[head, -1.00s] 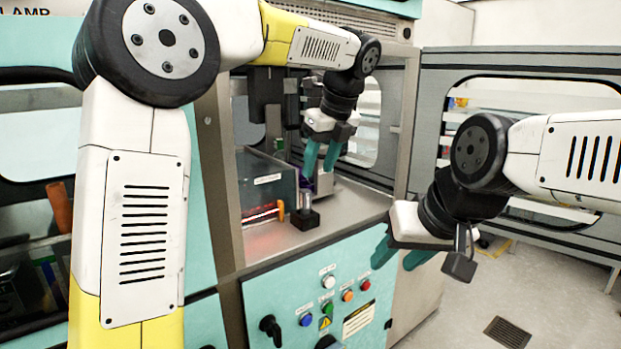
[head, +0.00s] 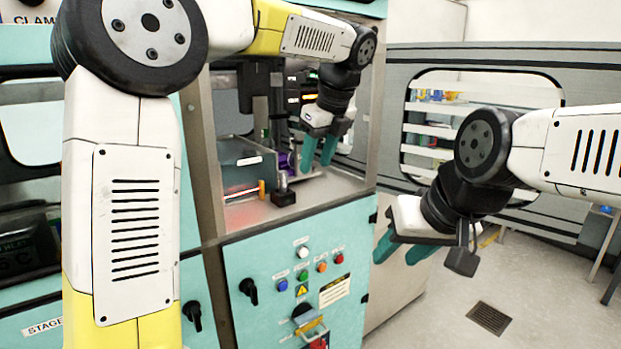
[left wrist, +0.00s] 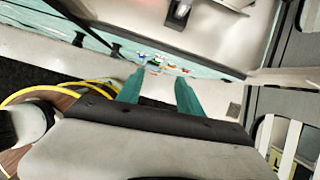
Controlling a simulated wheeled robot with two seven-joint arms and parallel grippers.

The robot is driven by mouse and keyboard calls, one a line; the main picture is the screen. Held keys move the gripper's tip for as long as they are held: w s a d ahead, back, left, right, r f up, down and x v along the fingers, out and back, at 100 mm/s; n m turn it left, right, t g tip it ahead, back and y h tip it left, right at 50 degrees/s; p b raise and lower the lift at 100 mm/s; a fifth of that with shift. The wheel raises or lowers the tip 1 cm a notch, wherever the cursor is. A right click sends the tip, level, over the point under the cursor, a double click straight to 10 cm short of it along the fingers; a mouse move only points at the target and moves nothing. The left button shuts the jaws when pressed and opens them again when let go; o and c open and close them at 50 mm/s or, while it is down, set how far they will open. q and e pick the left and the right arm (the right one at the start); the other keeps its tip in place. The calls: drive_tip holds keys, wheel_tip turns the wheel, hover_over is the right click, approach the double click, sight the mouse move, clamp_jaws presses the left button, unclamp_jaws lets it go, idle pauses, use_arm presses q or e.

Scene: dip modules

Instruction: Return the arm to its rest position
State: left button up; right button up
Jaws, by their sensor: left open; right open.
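My left gripper (head: 318,153) has teal fingers, apart and empty, pointing down at the right side of the machine's open bay in the head view. In the left wrist view its two fingers (left wrist: 160,92) are spread with nothing between them. My right gripper (head: 402,250) is open and empty, to the right of the machine's front panel. A purple part (head: 284,160) lies in the bay just left of my left gripper. A dark block with a short post (head: 283,192) stands on the bay floor nearer the front.
The teal control panel (head: 300,270) with several coloured buttons is below the bay. A grey box (head: 240,165) and an orange-tipped rod (head: 245,190) are inside the bay. The metal frame post (head: 370,120) stands right of my left gripper.

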use_arm(q)
drive_tip(key=s+a+f+n+t+h, duration=0.1)
drive_tip(key=s+a+f+n+h, duration=0.1)
drive_tip(key=s+a+f+n, duration=0.2)
drive_tip(key=s+a+f+n+t+h, duration=0.1)
drive_tip(key=s+a+f+n, duration=0.4)
drive_tip(key=s+a+n, duration=0.6)
drive_tip(key=s+n+h, duration=0.1)
drive_tip(key=s+n, duration=0.6)
drive_tip(key=n, duration=0.4)
drive_tip(key=shift+a+n+t+h, duration=0.25)
drive_tip(key=shift+n+t+h, duration=0.05)
drive_tip(key=shift+n, duration=0.1)
drive_tip(key=shift+s, duration=0.1)
